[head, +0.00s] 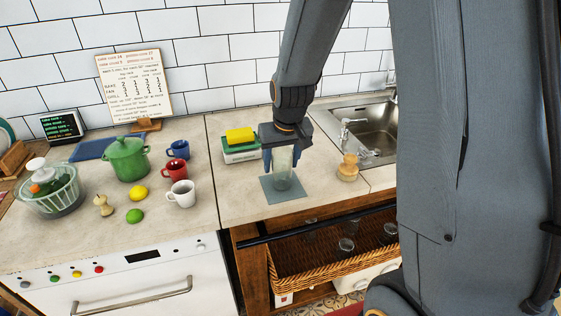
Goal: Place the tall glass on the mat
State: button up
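A tall clear glass (283,170) stands upright over the blue-grey square mat (284,195) near the counter's front edge. Its base appears to be on the mat or just above it; I cannot tell which. My gripper (283,160) points down from above, with one finger on each side of the glass's upper part. The fingers appear closed around the glass. The mat's front and side edges show; its middle is partly covered by the glass.
A yellow sponge (240,135) on a green-and-white box (241,152) stands left of my gripper. A small tan jar (348,168) and the sink (365,130) are to the right. Mugs, a green pot (128,160) and fruit are farther left. Glasses sit in a wicker basket (335,265) below.

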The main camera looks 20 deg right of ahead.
aim_at(285, 170)
jog(key=shift+o, duration=0.5)
jog(key=shift+s+r, duration=0.1)
jog(key=shift+r, duration=0.45)
jog(key=b+v, duration=0.2)
jog(key=v, duration=0.9)
jog(key=s+f+g, duration=0.2)
jog(key=s+f, duration=0.9)
jog(key=s, duration=0.4)
jog(key=shift+s+a+f+g, duration=0.2)
jog(key=shift+s+f+g, duration=0.05)
jog(key=shift+g, duration=0.05)
